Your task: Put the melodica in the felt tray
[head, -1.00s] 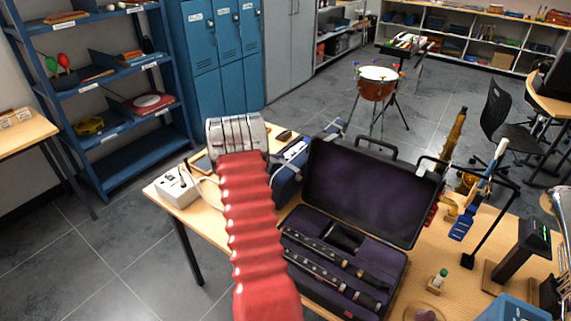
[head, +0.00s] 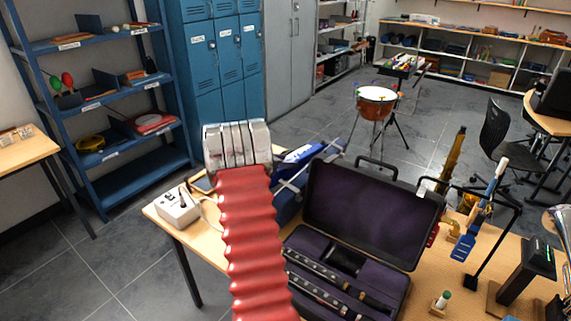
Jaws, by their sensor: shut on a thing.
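My gripper (head: 238,145), silver and seen from behind at the end of my red ribbed arm, is over the back left of the bench. Its fingertips are hidden behind its own body. A bright blue melodica with a white edge (head: 302,153) sticks out to the right from behind the gripper. It appears held above the bench, and its left part is hidden. A dark blue box-like item (head: 287,207) sits below it, partly covered by my arm. I cannot tell whether this is the felt tray.
An open black case with purple lining (head: 372,215) holds dark woodwind pieces right of my arm. A white device (head: 177,206) stands at the bench's left corner. A black stand (head: 487,250) and a dark display (head: 531,262) occupy the right. A drum (head: 376,101) stands beyond.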

